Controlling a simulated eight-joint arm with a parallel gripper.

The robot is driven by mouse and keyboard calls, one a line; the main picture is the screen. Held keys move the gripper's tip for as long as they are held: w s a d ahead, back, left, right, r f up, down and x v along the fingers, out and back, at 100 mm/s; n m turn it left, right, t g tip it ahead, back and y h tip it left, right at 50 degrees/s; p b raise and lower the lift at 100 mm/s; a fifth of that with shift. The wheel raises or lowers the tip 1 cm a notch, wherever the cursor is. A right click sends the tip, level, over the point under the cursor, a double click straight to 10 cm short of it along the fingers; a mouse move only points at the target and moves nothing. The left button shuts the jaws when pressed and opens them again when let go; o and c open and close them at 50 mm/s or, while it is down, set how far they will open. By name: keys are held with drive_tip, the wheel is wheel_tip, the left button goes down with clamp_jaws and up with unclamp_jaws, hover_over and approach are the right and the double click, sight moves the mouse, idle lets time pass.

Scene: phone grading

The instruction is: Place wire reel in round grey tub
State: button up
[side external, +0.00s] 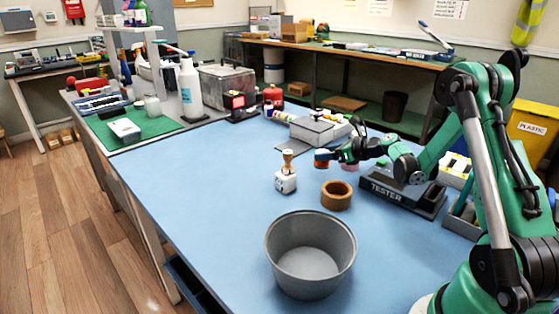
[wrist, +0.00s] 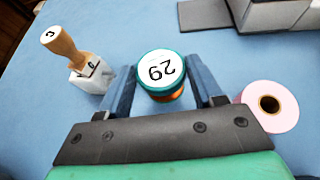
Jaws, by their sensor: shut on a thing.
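The wire reel (wrist: 160,73) has a teal rim, a white top label reading 29 and orange winding below. In the wrist view it sits between the two fingers of my gripper (wrist: 161,84), which is shut on it. In the side view the reel (side external: 321,159) shows small at the tips of my gripper (side external: 329,156). I cannot tell for sure whether it is clear of the table. The round grey tub (side external: 310,282) stands open and empty at the front of the blue table, nearer the camera than my gripper. The tub is not in the wrist view.
A wooden-handled stamp (side external: 286,176) stands left of the reel. A brown tape roll (side external: 336,195) lies between the reel and the tub. A pink roll (wrist: 270,106) is right of my gripper. The tester (side external: 400,192) stands to the right. The table left of the tub is clear.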

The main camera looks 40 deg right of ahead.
sight(327, 168)
drive_tip(key=shift+f, duration=1.7)
drive_tip(key=shift+f, duration=0.1)
drive_tip(key=o, duration=1.2)
drive_tip(key=shift+o, duration=0.2)
